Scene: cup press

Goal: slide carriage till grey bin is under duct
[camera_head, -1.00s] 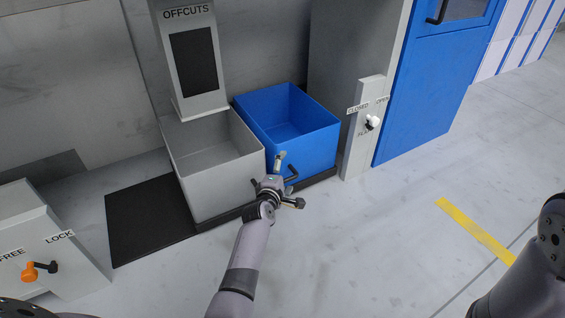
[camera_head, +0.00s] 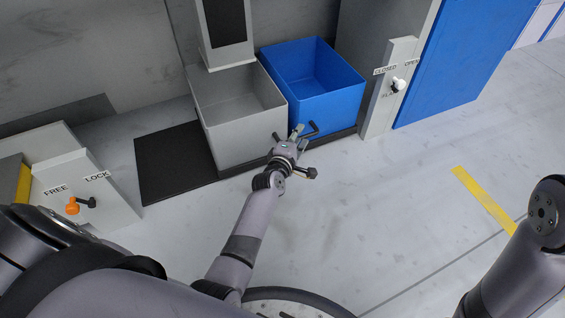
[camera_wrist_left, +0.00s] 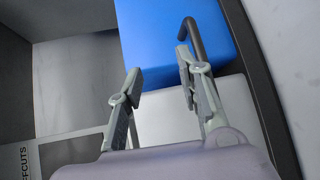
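The grey bin (camera_head: 238,142) and the blue bin (camera_head: 328,105) stand side by side on the low dark carriage (camera_head: 232,172), grey on the left. The duct (camera_head: 228,62) has its lower end over the back part of the grey bin, as seen from the head. My left gripper (camera_head: 298,131) is at the front of the bins, near their junction. In the left wrist view its fingers (camera_wrist_left: 160,76) are apart with nothing clearly between them. A dark bent handle (camera_wrist_left: 194,38) is close to the right finger; contact cannot be told. My right gripper is out of view.
A box marked FREE and LOCK (camera_head: 85,195) stands at left, its orange knob (camera_head: 72,207) on the FREE side. A dark mat or track (camera_head: 172,163) lies bare left of the grey bin. A post with a white knob (camera_head: 398,85) stands right of the blue bin. The floor in front is open.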

